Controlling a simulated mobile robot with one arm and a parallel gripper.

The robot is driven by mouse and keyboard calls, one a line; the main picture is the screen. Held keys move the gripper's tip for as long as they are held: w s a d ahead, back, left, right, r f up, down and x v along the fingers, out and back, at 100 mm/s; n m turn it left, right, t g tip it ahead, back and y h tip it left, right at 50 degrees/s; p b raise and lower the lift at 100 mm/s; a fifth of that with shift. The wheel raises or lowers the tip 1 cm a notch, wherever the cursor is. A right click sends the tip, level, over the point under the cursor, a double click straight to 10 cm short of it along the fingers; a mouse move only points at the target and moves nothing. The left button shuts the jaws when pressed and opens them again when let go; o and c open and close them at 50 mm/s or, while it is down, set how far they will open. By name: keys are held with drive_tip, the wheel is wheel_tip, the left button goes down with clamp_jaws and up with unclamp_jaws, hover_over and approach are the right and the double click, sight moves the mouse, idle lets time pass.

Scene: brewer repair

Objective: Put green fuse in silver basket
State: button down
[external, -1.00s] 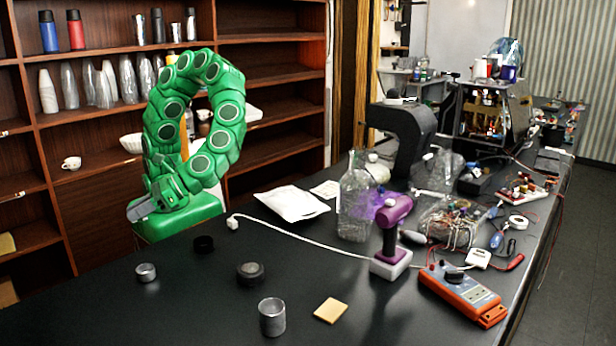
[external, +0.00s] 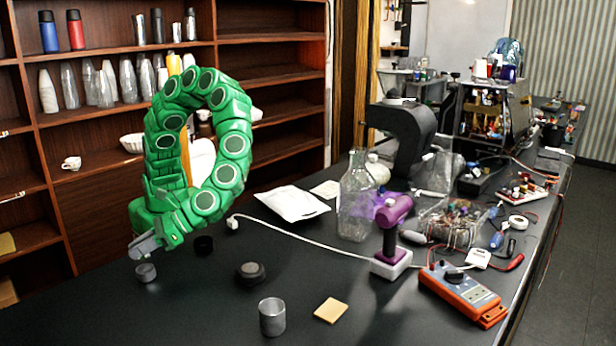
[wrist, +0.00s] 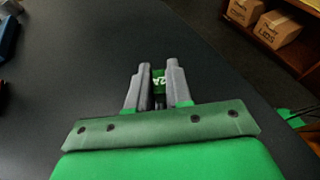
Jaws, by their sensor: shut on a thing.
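My gripper (external: 138,250) is at the left of the black counter, low and just above a small silver cup (external: 146,273). In the wrist view my gripper (wrist: 158,72) is shut on the green fuse (wrist: 158,80), marked "2A", between its grey fingers. The fuse cannot be made out in the external view. A larger open silver container (external: 272,318) stands at the counter's front. I cannot tell which of the two silver vessels is the basket. Neither is clearly seen in the wrist view.
A black ring (external: 204,245) and a dark round part (external: 250,274) lie near my gripper. A yellow pad (external: 330,311), an orange meter (external: 462,294) and a purple tool (external: 392,225) are to the right. The counter's front left is clear.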

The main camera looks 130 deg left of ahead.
sight(142, 258)
drive_tip(key=shift+f, duration=1.55)
drive_tip(key=shift+f, duration=0.15)
drive_tip(key=c, duration=1)
unclamp_jaws()
drive_tip(key=shift+c, duration=0.2)
drive_tip(key=shift+w+a+r, duration=0.1)
drive_tip(key=shift+r, duration=0.1)
drive_tip(key=v, duration=1.1)
drive_tip(key=shift+w+a+r, duration=0.15)
drive_tip(key=shift+a, duration=0.1)
